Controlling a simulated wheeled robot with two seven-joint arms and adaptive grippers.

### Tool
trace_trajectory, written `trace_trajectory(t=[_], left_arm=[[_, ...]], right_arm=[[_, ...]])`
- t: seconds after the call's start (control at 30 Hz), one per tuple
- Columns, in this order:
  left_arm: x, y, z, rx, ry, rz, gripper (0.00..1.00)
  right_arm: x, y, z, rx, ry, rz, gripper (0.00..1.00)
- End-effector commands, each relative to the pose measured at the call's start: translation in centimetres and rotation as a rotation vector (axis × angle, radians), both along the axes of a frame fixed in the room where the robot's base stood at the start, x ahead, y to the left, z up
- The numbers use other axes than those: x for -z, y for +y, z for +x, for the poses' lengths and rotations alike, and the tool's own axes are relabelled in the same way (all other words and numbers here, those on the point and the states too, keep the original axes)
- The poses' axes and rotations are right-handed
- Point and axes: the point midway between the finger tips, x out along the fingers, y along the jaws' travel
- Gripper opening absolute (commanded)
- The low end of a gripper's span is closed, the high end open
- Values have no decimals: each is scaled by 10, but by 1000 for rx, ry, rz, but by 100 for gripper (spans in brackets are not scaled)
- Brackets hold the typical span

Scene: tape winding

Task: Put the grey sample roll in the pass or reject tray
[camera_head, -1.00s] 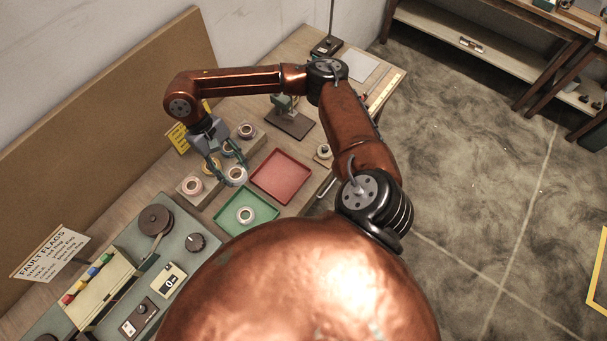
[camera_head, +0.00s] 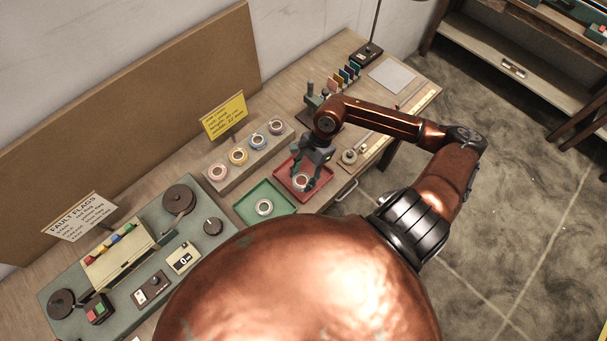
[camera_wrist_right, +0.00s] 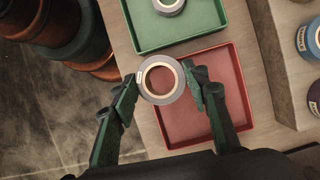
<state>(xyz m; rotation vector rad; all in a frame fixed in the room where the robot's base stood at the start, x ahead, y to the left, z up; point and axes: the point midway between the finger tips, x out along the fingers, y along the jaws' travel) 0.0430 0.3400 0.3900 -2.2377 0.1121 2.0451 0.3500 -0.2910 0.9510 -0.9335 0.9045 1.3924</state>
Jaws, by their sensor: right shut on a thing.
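My right gripper (camera_head: 303,178) is shut on the grey sample roll (camera_head: 301,183), a ring with a brown core. In the head view the roll appears within the outline of the red tray (camera_head: 281,184). In the right wrist view the gripper (camera_wrist_right: 163,80) has one finger on each side of the roll (camera_wrist_right: 160,101), which overlaps the upper left part of the red tray (camera_wrist_right: 205,125). The exact height above the tray floor is hard to tell. The green tray (camera_head: 248,205) lies beside it with another pale roll (camera_head: 264,207) inside. My left gripper is not in view.
A rack (camera_head: 219,176) with pink, yellow and blue rolls stands behind the trays, with a yellow sign (camera_head: 224,115) behind it. The green-grey winding machine (camera_head: 213,243) fills the left.

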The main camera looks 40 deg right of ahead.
Motion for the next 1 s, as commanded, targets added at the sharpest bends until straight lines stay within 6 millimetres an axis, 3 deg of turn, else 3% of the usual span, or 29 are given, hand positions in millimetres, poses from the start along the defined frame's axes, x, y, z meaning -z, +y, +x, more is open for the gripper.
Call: trace_trajectory(t=[0.27, 0.6, 0.83, 1.0], left_arm=[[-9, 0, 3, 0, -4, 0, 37], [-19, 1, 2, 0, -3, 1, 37], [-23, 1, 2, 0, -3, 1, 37], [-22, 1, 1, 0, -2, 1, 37]], right_arm=[[-3, -38, -33, 425, 5, -3, 22], [-27, -72, -72, 900, 2, -2, 22], [-43, -79, -88, 1082, 1, 0, 22], [-44, -78, -86, 1120, -1, 3, 22]])
